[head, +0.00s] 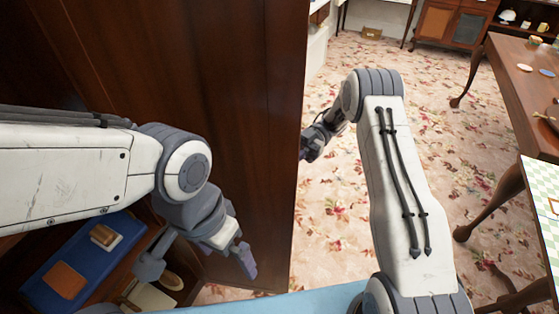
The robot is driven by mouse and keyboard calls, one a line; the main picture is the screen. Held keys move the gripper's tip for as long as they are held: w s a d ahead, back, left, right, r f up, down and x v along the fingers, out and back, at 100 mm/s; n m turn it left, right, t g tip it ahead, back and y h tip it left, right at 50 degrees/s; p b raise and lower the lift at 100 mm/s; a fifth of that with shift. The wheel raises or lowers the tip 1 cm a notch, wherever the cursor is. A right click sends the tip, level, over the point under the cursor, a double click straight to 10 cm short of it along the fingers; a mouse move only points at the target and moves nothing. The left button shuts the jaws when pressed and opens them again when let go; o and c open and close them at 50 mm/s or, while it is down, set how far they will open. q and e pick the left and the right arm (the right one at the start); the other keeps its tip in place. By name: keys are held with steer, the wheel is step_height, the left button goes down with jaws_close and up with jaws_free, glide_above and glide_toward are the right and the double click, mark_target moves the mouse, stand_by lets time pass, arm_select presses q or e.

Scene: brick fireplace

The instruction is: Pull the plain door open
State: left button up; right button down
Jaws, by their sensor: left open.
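The plain door (215,90) is a tall dark brown wooden panel across the left half of the head view. It stands swung open, with the cabinet's inside showing at the lower left. My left gripper (202,264) is open and empty in front of the door's lower part, its two fingers spread apart. I cannot tell whether a fingertip touches the wood. My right gripper (308,149) is beside the door's free right edge; its fingers are small and partly hidden, so its jaws and any contact are unclear. No handle shows.
Inside the cabinet, a blue tray (50,262) holds an orange item (65,279) and a brown-and-white item (104,236). A wooden table (520,95) stands at the right, and a sideboard (459,22) at the back. Flowered carpet (325,215) lies open right of the door.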

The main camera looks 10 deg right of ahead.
arm_select(q)
steer(key=shift+a, duration=0.15)
arm_select(e)
steer(key=shift+w+a, duration=0.15)
steer(key=shift+a, duration=0.05)
steer(key=c, duration=1.2)
jaws_free()
arm_select(q)
steer(key=shift+a, duration=0.1)
arm_select(e)
steer(key=shift+o, duration=0.2)
steer(key=shift+d, duration=0.1)
steer(key=shift+r, duration=0.1)
